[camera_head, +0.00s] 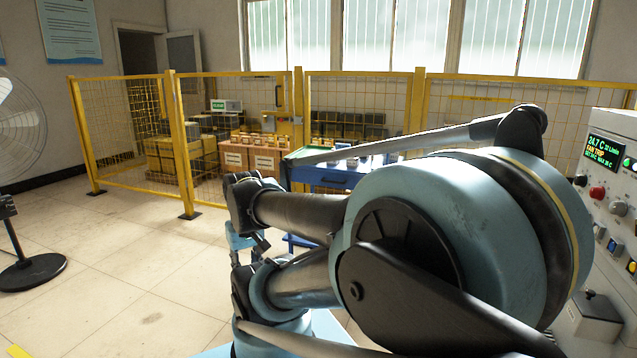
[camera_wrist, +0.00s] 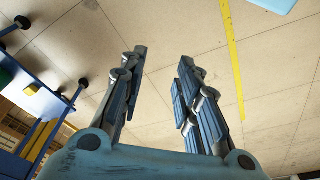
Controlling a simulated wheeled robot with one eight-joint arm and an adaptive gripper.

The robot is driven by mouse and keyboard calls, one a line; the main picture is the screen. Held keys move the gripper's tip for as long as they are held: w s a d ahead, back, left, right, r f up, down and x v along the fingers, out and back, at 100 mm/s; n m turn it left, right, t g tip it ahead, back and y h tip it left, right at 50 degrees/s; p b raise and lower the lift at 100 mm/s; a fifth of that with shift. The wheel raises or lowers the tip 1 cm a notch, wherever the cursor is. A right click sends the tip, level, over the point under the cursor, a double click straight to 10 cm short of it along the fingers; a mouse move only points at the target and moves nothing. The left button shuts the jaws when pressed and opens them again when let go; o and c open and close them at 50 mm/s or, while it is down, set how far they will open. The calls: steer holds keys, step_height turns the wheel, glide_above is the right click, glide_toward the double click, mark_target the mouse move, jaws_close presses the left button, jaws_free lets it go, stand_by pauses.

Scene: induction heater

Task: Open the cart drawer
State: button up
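The blue cart (camera_head: 312,176) stands in front of the yellow fence in the head view, with small items on its top. My arm hides its right side and most of its lower part. The front panel below the top looks like a drawer front, and I see no gap there. The wrist view shows part of the blue cart (camera_wrist: 45,101) at the left edge, with dark wheels. My gripper (camera_wrist: 162,57) is open and empty in the wrist view, its two fingers apart over bare floor. It does not touch the cart there.
A control panel (camera_head: 610,185) stands at the right. A fan (camera_head: 33,270) stands at the left. The tiled floor at left centre is clear.

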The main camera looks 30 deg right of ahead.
steer(key=shift+w, duration=0.5)
steer(key=w+d+r+n+t+h, duration=0.1)
steer(key=w+d+r+t+h, duration=0.2)
steer(key=w+d, duration=1)
steer(key=w+d+r+n+t+h, duration=0.15)
steer(key=w+d+r+h, duration=0.35)
steer(key=w+d, duration=0.8)
steer(key=w+d+f+n+t+h, duration=0.1)
steer(key=w+d+f, duration=0.3)
steer(key=w+d, duration=0.5)
steer(key=w+d+f+n+t+h, duration=0.1)
steer(key=w+d+f, duration=0.3)
steer(key=w+d, duration=0.6)
steer(key=w+d+f+n+t+h, duration=0.1)
steer(key=w+d+f+n+h, duration=0.1)
steer(key=w+d, duration=0.7)
steer(key=shift+w+d+f+n, duration=0.1)
steer(key=shift+d+f+n, duration=0.25)
steer(key=shift+d, duration=0.7)
steer(key=shift+w+d+f+n, duration=0.15)
steer(key=shift+d+f, duration=0.35)
steer(key=shift+d, duration=0.6)
steer(key=shift+w+d+f+n, duration=0.1)
steer(key=shift+d+f+n, duration=0.25)
steer(key=shift+d, duration=0.7)
steer(key=shift+f, duration=0.1)
jaws_close()
